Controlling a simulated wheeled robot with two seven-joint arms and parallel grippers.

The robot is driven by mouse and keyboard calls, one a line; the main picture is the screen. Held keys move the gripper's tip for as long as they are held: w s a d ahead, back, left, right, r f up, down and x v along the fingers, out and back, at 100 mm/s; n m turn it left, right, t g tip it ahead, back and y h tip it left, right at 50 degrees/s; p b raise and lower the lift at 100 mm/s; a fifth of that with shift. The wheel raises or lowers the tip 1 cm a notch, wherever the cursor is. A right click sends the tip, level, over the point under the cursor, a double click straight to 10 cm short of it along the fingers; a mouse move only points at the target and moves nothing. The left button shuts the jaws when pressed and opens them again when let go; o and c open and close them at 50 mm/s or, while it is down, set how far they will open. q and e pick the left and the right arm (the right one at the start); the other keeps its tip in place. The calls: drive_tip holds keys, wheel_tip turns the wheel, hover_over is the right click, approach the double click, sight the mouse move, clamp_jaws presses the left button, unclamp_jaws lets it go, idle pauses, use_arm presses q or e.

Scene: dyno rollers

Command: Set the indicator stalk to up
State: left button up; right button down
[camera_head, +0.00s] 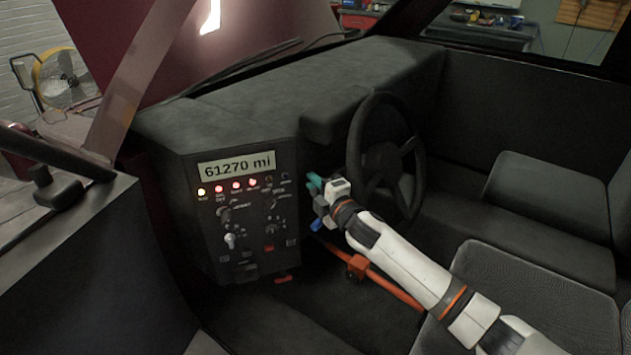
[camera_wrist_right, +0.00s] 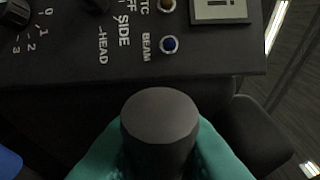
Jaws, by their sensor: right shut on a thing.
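My right gripper (camera_head: 316,184) is beside the steering wheel (camera_head: 385,160), at the right edge of the dash panel. In the right wrist view its teal fingers (camera_wrist_right: 160,150) are closed around a dark, round-ended stalk (camera_wrist_right: 160,115), which appears to be the indicator stalk. The stalk's end points toward the wrist camera, and the fingers hide its sides and base. In the head view the gripper and arm hide the stalk, so I cannot tell its up or down setting. My left gripper is not in view.
The dash panel (camera_head: 210,235) has a mileage display (camera_head: 236,165), lit lamps, knobs and switches left of the gripper. An orange-red bar (camera_head: 395,290) runs below my right arm. Seats (camera_head: 535,290) lie to the right. The footwell (camera_head: 320,325) looks open.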

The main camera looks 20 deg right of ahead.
drive_tip(key=r+p, duration=0.1)
drive_tip(key=p, duration=0.1)
drive_tip(key=r+m+p, duration=0.1)
drive_tip(key=p, duration=0.1)
drive_tip(key=r+m+g+p, duration=0.1)
drive_tip(key=p, duration=0.1)
drive_tip(key=shift+w+d+r, duration=0.15)
drive_tip(key=shift+w+d, duration=0.05)
drive_tip(key=shift+d, duration=0.1)
drive_tip(key=c, duration=1.3)
unclamp_jaws()
